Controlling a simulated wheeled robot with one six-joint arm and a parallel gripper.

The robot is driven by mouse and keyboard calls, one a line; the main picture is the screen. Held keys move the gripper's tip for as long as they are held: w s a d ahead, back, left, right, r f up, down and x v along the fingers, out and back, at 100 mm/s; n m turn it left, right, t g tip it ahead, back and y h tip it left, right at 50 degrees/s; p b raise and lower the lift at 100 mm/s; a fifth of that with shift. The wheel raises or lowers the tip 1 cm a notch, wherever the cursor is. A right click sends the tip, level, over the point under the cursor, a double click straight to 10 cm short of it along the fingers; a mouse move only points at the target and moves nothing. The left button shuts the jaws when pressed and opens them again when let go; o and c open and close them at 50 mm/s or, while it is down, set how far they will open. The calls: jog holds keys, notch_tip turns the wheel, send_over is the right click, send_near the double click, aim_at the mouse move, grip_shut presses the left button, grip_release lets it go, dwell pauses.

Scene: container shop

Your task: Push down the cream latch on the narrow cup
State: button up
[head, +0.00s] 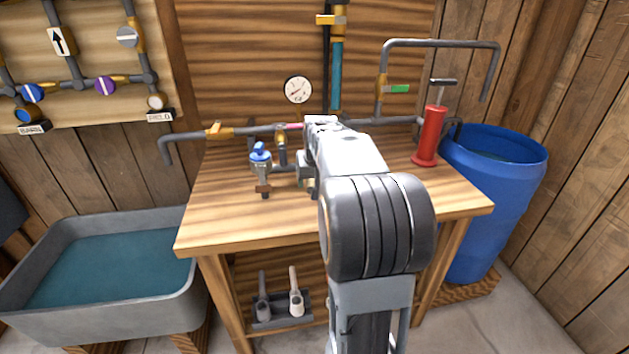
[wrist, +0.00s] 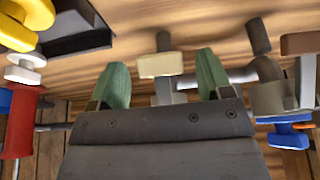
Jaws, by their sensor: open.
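A small cream block (wrist: 160,64), which looks like the latch, shows in the wrist view on a narrow grey upright fitting (wrist: 164,42). I take this fitting for the narrow cup, but its shape is partly cut off by my gripper. My gripper (wrist: 162,60) is open, with its two green fingers apart on either side of the cream block. Nothing is held, and I cannot tell whether the gripper touches the latch. In the head view my arm hides the fingers, the latch and the cup.
A blue-handled valve (head: 260,152) stands left of my arm on the bench (head: 225,215); a red pump (head: 430,138) stands right. Pipes cross the back. A water tub (head: 165,310) is left of the bench, a blue barrel (head: 500,190) right. The bench's front left is clear.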

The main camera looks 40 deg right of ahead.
jog(key=shift+f, duration=0.15)
jog(key=c, duration=0.9)
jog(key=f+t+b, duration=0.1)
jog(key=b, duration=0.1)
jog(key=shift+w+d+b, duration=0.1)
jog(key=shift+w+b, duration=0.05)
jog(key=shift+b, duration=0.25)
jog(key=shift+w+t+h+b, duration=0.2)
jog(key=shift+t+h+b, duration=0.25)
jog(key=shift+b, duration=0.6)
jog(key=shift+d+r+t, duration=0.1)
jog(key=shift+t, duration=0.15)
jog(key=shift+r, duration=0.1)
jog(key=o, duration=0.9)
